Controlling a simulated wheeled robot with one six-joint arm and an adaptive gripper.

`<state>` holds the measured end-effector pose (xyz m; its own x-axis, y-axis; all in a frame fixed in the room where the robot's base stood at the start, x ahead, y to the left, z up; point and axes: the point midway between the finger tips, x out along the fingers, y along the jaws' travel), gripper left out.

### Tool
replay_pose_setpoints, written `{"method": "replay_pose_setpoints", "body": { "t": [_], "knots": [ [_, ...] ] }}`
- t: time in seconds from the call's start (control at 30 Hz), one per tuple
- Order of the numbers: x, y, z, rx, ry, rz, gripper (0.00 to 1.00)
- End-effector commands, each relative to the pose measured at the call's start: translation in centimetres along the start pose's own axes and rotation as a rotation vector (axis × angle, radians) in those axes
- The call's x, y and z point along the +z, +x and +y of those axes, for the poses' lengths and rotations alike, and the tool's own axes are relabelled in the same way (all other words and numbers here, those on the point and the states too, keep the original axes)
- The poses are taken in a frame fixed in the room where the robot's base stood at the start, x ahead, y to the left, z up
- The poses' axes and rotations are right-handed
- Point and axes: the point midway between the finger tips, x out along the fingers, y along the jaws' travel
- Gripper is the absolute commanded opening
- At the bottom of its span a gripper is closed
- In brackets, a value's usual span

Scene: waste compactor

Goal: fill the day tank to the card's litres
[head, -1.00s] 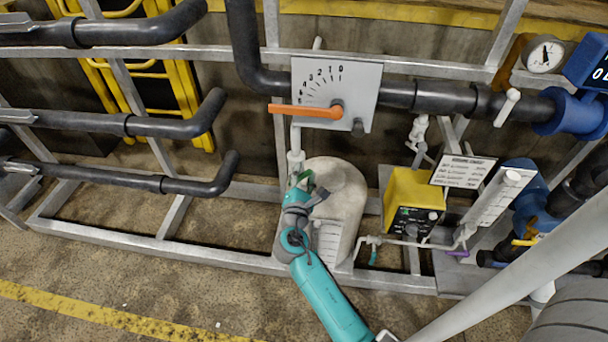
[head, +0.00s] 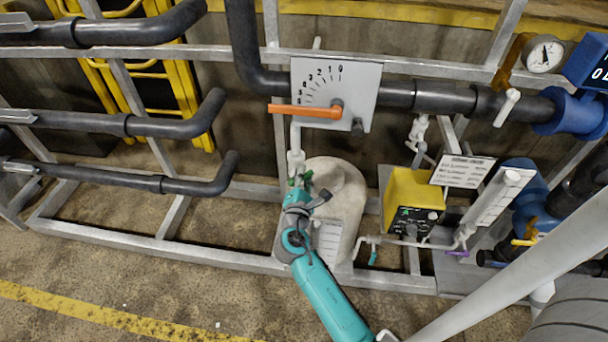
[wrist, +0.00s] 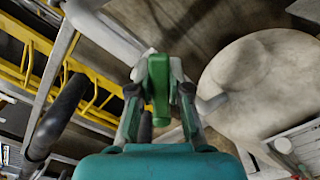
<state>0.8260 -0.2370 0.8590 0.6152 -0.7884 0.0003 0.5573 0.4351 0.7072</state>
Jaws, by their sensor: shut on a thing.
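The pale rounded tank (head: 345,195), which I take for the day tank, stands on the floor inside the grey frame. A white scale label (head: 328,240) is on its front, its marks too small to read. A white pipe with a valve (head: 296,160) comes down at its left. My gripper (head: 298,184) is at this valve, beside the tank's upper left. In the wrist view my gripper (wrist: 158,95) is shut on a green valve handle (wrist: 158,75). A white card (head: 463,171) with several printed lines stands at the right, not clearly legible.
A dial plate (head: 350,85) with an orange lever (head: 305,110) pointing left is above the tank. A yellow control box (head: 412,203), a white scaled gauge (head: 495,200) and a blue display (head: 590,65) are at the right. Black pipes (head: 120,123) run at the left.

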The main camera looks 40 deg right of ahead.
Motion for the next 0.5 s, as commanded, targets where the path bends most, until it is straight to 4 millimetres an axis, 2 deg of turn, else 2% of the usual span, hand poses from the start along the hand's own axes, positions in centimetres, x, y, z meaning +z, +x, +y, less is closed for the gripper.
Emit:
{"method": "replay_pose_setpoints", "body": {
  "t": [0.5],
  "knots": [
    [-0.5, 0.0, -2.4, -0.002, 0.411, 0.001, 0.00]
  ]
}}
